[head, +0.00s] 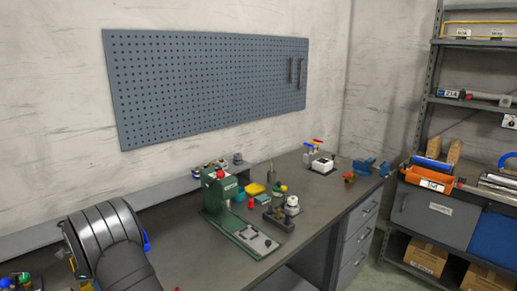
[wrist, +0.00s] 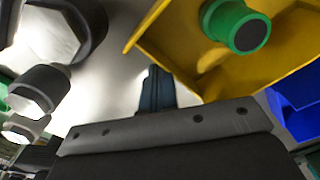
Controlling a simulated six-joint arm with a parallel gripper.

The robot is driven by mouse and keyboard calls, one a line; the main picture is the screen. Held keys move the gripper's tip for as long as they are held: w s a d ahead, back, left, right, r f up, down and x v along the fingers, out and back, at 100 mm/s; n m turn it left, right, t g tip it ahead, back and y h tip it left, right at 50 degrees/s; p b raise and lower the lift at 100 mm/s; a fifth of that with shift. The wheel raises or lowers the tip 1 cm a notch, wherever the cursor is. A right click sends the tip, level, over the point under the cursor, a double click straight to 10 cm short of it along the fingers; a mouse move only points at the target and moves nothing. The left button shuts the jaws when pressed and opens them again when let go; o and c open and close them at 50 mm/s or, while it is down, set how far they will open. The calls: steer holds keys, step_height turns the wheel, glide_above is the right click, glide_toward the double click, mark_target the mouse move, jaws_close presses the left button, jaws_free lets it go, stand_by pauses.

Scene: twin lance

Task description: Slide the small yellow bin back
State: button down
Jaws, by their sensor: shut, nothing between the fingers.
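The yellow bin (wrist: 185,45) fills the upper right of the wrist view, close to the camera and cut off by the frame. A green round part with a dark end (wrist: 240,27) shows in front of it or in it; I cannot tell which. My gripper (wrist: 155,75) is shut and empty, just left of and below the bin's near wall; I cannot tell whether they touch. In the head view my arm hides the gripper and the bin around it. A small yellow item (head: 255,188) sits mid-bench there, and I cannot tell what it is.
A blue bin (wrist: 300,110) stands right of the yellow one. Large hex-headed metal parts (wrist: 40,88) are close on the left. In the head view a green press (head: 222,205) stands on the bench, with small parts around it and a pegboard (head: 215,85) behind. The front of the bench (head: 200,265) is mostly clear.

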steer(key=shift+w+a, duration=0.5)
steer(key=shift+w+a, duration=0.1)
steer(key=shift+w+a, duration=0.55)
steer(key=shift+a, duration=0.05)
stand_by(0.3)
steer(key=shift+w+a, duration=0.7)
